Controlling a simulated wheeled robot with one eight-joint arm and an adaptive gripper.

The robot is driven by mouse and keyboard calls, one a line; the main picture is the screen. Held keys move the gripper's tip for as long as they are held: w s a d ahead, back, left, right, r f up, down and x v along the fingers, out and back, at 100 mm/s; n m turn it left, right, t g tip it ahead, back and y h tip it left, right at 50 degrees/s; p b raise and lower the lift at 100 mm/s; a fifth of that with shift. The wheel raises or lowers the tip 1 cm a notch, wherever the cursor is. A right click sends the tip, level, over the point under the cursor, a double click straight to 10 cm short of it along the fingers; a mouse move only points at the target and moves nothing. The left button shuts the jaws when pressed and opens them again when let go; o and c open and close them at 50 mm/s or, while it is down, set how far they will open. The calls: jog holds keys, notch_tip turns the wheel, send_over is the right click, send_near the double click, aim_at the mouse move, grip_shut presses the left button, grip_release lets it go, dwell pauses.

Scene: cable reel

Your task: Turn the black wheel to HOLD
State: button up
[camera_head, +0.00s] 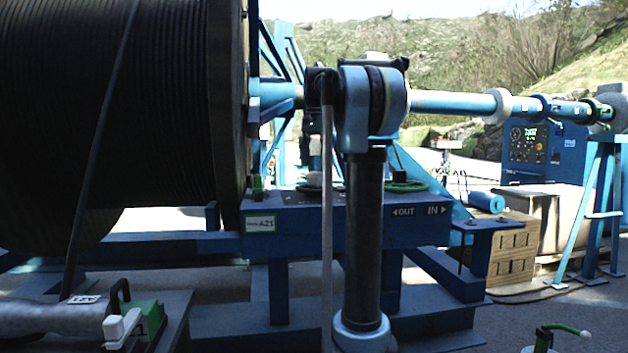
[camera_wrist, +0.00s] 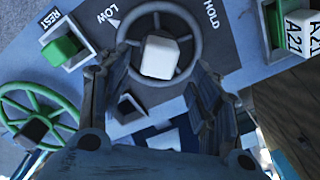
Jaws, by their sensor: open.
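The black wheel (camera_wrist: 198,40) shows in the wrist view as a dark spoked ring with a pale, blocky hub (camera_wrist: 160,57). The panel behind it carries the words LOW (camera_wrist: 107,13) at upper left and HOLD (camera_wrist: 212,14) at upper right. A small white pointer mark (camera_wrist: 114,22) sits beside LOW. My gripper (camera_wrist: 160,92) is open, with one finger on each side below the hub. I cannot tell whether the fingers touch the rim. In the head view my arm hides the gripper and most of the wheel.
A green wheel (camera_wrist: 40,115) lies left in the wrist view, also seen in the head view (camera_head: 405,186). A green block (camera_wrist: 62,50) is by the REST label, and an A21 tag (camera_wrist: 300,35) is at right. The large cable reel (camera_head: 130,100) fills the head view's left.

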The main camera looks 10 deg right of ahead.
aim_at(315, 172)
jog(key=shift+f, duration=3.1)
grip_shut()
